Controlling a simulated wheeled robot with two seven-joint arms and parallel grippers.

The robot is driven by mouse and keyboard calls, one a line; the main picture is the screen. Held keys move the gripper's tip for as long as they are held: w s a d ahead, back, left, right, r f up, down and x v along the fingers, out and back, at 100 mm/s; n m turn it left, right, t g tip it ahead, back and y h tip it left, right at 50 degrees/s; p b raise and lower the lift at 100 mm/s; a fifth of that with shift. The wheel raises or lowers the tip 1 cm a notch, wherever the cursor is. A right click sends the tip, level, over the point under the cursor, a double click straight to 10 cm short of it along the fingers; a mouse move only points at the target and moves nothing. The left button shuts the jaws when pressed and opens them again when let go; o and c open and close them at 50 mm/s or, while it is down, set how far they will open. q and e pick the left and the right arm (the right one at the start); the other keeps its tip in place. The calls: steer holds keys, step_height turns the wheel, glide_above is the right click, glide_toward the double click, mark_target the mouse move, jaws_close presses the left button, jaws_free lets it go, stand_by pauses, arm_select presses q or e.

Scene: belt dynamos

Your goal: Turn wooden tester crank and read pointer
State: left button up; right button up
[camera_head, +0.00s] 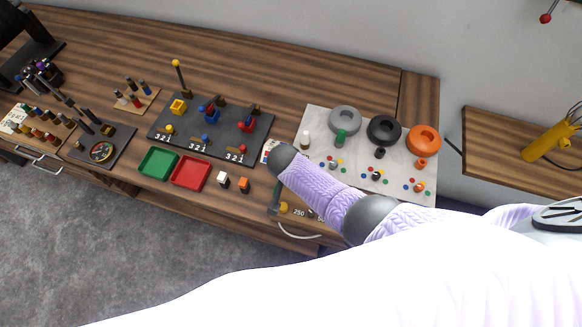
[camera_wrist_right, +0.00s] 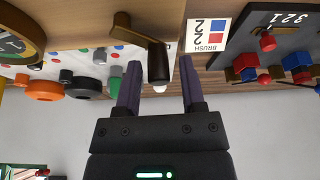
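The wooden tester crank shows in the right wrist view, with a brown arm (camera_wrist_right: 138,36) and a dark brown upright grip (camera_wrist_right: 158,63). My right gripper (camera_wrist_right: 160,86) is open, its two purple fingers apart on either side of the line of the grip. I cannot tell whether either finger touches it. A gold-rimmed dial (camera_wrist_right: 36,32) is cut off at the left edge; its pointer reading is not legible. In the head view my right arm covers most of the tester (camera_head: 284,209), leaving part of a scale marked 250. My left gripper is not in view.
A pale panel (camera_head: 315,122) with grey, black and orange rings (camera_head: 423,139) lies to the right. A dark numbered board (camera_head: 225,145), green tray (camera_head: 158,149) and red tray (camera_head: 205,171) are left.

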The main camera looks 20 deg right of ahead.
steer(key=shift+o, duration=0.4)
steer(key=p+v, duration=0.5)
steer(key=v, duration=0.5)
steer(key=shift+p, duration=0.35)
steer(key=shift+f, duration=0.1)
